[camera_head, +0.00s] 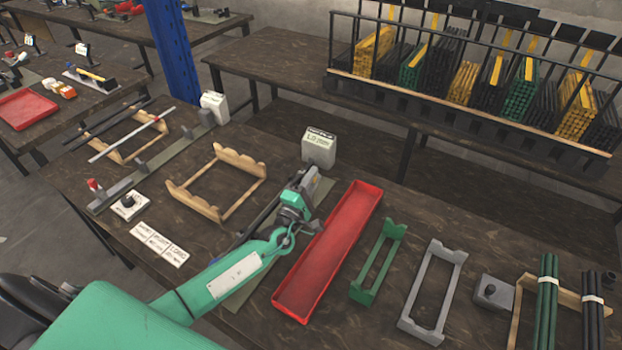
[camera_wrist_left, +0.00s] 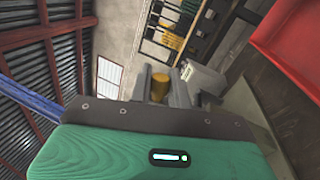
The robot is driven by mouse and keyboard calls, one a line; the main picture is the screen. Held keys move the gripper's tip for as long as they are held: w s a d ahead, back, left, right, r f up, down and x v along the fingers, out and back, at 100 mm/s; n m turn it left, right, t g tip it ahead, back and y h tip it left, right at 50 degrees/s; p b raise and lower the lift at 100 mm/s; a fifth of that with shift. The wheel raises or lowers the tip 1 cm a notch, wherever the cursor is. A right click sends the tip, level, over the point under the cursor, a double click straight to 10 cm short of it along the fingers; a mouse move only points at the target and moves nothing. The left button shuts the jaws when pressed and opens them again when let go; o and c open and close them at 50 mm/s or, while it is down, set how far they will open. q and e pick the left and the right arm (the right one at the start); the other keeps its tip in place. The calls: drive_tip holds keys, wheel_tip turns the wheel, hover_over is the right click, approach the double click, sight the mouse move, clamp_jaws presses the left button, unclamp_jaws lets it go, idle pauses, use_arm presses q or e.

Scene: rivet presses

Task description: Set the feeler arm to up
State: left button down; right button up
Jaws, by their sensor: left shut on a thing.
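My left gripper (camera_head: 308,180) reaches from the lower left over a narrow grey-green base strip, just left of the long red tray. In the left wrist view its grey fingers (camera_wrist_left: 160,92) are shut on a short yellow cylinder (camera_wrist_left: 159,87). The cylinder looks like the handle of the feeler arm. The rest of the feeler arm is hidden behind the gripper, so its angle cannot be told. A grey box with a white label (camera_head: 319,146) stands just beyond the gripper; it also shows in the left wrist view (camera_wrist_left: 204,78). My right gripper is not in view.
The red tray (camera_head: 330,250) lies close right of my arm. A wooden rack (camera_head: 187,202) stands left, with green (camera_head: 364,290) and grey (camera_head: 410,322) racks to the right. A similar fixture strip (camera_head: 160,165) lies far left. Rod bins (camera_head: 480,120) stand on the back table.

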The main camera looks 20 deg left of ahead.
use_arm(q)
drive_tip(key=shift+f, duration=0.1)
drive_tip(key=c, duration=1.3)
unclamp_jaws()
drive_tip(key=shift+c, duration=0.2)
drive_tip(key=b+v, duration=0.3)
drive_tip(key=v, duration=1.1)
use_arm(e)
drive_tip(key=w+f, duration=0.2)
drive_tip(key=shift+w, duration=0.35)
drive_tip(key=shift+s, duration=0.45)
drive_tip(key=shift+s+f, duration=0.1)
